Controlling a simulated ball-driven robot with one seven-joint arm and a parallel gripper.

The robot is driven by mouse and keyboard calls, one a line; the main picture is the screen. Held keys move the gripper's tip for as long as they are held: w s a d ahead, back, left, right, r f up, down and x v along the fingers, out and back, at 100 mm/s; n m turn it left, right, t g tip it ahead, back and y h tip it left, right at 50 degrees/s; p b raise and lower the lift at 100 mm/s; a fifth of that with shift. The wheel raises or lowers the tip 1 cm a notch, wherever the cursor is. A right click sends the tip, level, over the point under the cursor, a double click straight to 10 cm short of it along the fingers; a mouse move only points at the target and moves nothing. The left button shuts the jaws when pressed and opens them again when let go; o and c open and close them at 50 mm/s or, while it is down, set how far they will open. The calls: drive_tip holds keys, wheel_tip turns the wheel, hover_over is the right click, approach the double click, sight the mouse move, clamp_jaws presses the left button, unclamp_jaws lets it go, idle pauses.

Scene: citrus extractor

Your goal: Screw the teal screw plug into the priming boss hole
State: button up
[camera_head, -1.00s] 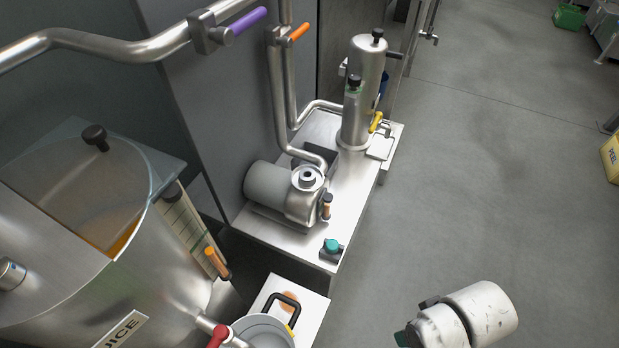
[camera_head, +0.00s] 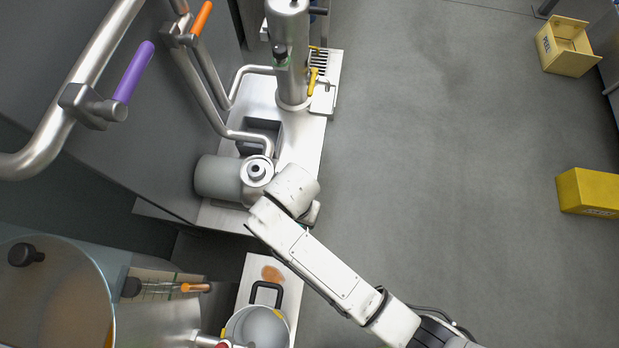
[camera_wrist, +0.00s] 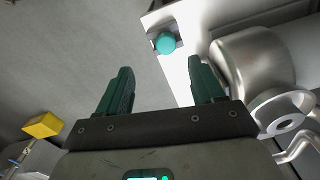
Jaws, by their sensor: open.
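The teal screw plug (camera_wrist: 167,43) shows in the wrist view, in a small grey holder at the end of the steel skid plate (camera_wrist: 172,75). In the head view my arm hides the plug. My gripper (camera_wrist: 160,80) is open and empty, with its two dark green fingers apart. The plug appears beyond the fingertips, between their directions, and is not touched. The pump (camera_head: 222,178) stands on the skid plate, with a round fitting (camera_head: 257,170) on its top; the same pump fills the right side of the wrist view (camera_wrist: 255,65). I cannot tell for certain that this fitting holds the priming boss hole.
A steel cylinder (camera_head: 290,60) stands at the far end of the skid. Pipes (camera_head: 195,85) with purple (camera_head: 134,72) and orange (camera_head: 201,18) handles rise at left. A juice tank (camera_head: 60,300) and a pot (camera_head: 256,326) are near. The floor at right is clear up to yellow crates (camera_head: 588,192).

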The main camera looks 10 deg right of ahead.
drive_tip(key=f, duration=0.3)
drive_tip(key=f+b, duration=0.1)
drive_tip(key=f, duration=0.3)
drive_tip(key=w+f+b, duration=0.1)
drive_tip(key=f, duration=0.2)
drive_tip(key=shift+a+f, duration=0.2)
drive_tip(key=shift+f, duration=0.15)
drive_tip(key=c, duration=1.1)
drive_tip(key=shift+r, duration=0.15)
drive_tip(key=shift+c, duration=0.2)
